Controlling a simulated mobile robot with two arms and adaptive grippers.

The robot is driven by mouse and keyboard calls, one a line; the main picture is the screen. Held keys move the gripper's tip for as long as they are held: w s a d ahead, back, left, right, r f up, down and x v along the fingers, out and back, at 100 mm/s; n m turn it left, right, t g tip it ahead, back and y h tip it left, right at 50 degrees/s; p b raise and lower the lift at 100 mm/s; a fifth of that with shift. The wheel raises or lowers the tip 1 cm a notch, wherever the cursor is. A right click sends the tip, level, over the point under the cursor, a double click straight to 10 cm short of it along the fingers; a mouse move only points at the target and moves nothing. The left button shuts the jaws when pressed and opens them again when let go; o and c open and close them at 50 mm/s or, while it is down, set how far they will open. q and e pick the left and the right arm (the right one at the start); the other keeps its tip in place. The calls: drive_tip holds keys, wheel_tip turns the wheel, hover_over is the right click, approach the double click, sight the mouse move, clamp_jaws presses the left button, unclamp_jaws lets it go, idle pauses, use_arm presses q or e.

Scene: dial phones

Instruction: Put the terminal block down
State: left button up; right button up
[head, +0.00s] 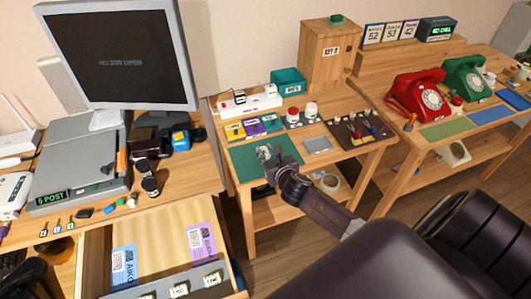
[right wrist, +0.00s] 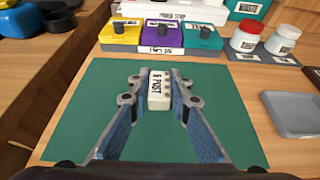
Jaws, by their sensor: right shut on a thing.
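The terminal block is a small pale block labelled "6 POST" (right wrist: 159,90), with a row of small dots along its right side in the right wrist view. My right gripper (right wrist: 159,100) is shut on it, with one blue-padded finger on each side. The block is over the green mat (right wrist: 85,95); whether it touches the mat I cannot tell. I do not see my left gripper.
Yellow, purple and teal boxes (right wrist: 155,36) stand behind the mat. Red and white jars (right wrist: 245,38) are at the back right, a grey tray (right wrist: 290,110) at the right. The mat around the block is bare. An open drawer (head: 160,250) is at the lower left.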

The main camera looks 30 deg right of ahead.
drive_tip(key=shift+f, duration=0.2)
drive_tip(key=o, duration=0.5)
drive_tip(key=shift+c, duration=0.2)
drive_tip(key=o, duration=0.5)
drive_tip(key=shift+r, duration=0.25)
drive_tip(key=shift+s, duration=0.4)
drive_tip(key=v, duration=1.1)
drive_tip(key=shift+s+a, duration=0.1)
